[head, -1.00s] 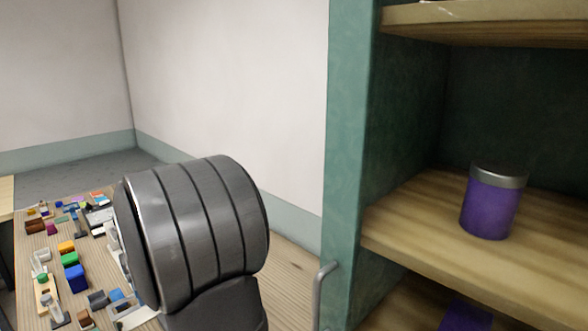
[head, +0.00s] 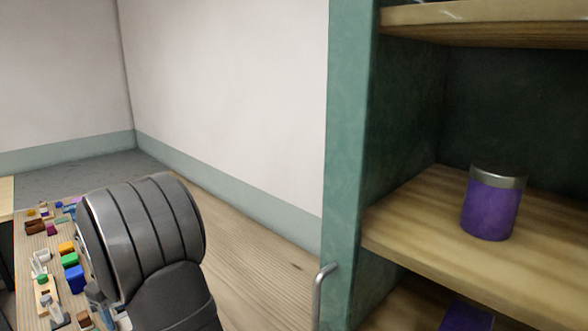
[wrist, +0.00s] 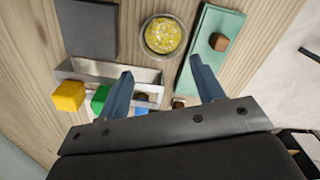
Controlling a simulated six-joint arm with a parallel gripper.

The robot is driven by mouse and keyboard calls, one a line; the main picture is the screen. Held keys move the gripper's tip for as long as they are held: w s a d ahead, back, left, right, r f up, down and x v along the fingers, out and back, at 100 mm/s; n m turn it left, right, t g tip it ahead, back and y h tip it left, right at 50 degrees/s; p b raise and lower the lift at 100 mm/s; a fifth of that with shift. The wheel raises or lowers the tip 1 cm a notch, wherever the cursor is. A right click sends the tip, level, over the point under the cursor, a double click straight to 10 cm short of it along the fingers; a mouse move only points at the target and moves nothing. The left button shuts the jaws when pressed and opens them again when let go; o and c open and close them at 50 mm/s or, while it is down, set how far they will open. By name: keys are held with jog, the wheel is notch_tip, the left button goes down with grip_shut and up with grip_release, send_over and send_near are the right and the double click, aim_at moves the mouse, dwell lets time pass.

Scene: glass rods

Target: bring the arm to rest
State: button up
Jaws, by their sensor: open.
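My gripper (wrist: 162,88) shows in the wrist view with its two blue-grey fingers spread apart and nothing between them. It is above a wooden table (wrist: 43,63). In the head view, a dark grey link of my arm stands over the table, and the gripper itself is not visible there.
In the wrist view, a metal tray (wrist: 145,75), a bowl of yellow bits (wrist: 163,36), a teal board (wrist: 208,28) and yellow (wrist: 69,95) and green (wrist: 99,99) blocks lie below. A green cabinet (head: 345,150) holds a purple jar (head: 490,207) at right.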

jog(key=shift+s+a+f+n, duration=0.1)
jog(key=shift+a+f+n, duration=0.1)
jog(key=shift+f, duration=0.3)
jog(key=shift+s+a+f+n, duration=0.1)
jog(key=shift+f+n, duration=0.1)
jog(key=shift+f, duration=0.3)
jog(key=shift+o, duration=0.5)
jog(key=o, duration=0.3)
jog(key=shift+w+d+r, duration=0.1)
jog(key=shift+d+r, duration=0.05)
jog(key=shift+r, duration=0.05)
jog(key=o, duration=0.5)
jog(key=d+r+m, duration=0.1)
jog(key=d+r, duration=0.2)
jog(key=d+r+m, duration=0.1)
jog(key=d+r, duration=0.1)
jog(key=r, duration=0.2)
jog(key=d+r+m, duration=0.1)
jog(key=d+r, duration=0.2)
jog(key=shift+w+d+r, duration=0.3)
jog(key=shift+r, duration=0.1)
jog(key=shift+c, duration=0.2)
jog(key=s+d+r+m, duration=0.3)
jog(key=d+r, duration=0.6)
notch_tip(320, 180, down, 10)
jog(key=shift+w, duration=0.15)
notch_tip(320, 180, up, 10)
